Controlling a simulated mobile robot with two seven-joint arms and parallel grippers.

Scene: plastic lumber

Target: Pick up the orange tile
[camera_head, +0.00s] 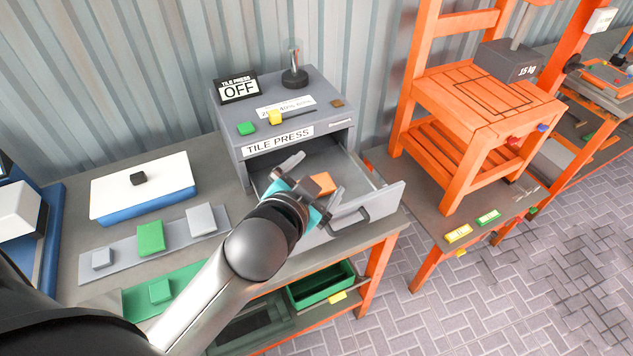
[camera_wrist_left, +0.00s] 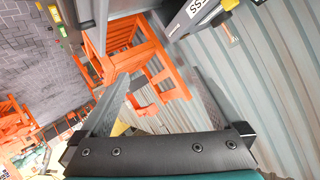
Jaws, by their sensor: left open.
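The orange tile (camera_head: 321,183) shows in the head view, over the open grey drawer (camera_head: 386,196) of the tile press (camera_head: 284,118). My left gripper (camera_head: 314,178) is open at the drawer, its fingers spread to either side of the tile in the picture. I cannot tell from the head view how high the fingers are above the tile. In the left wrist view the open fingers of my left gripper (camera_wrist_left: 160,100) frame orange shapes, and I cannot tell whether the tile is among them. My right gripper is not in view.
The drawer's front and handle (camera_head: 350,218) stick out over the bench edge. A sign reading OFF (camera_head: 238,89) stands on the press. Green and grey tiles lie on a strip (camera_head: 124,251) at the left. An orange stand (camera_head: 478,95) is at the right.

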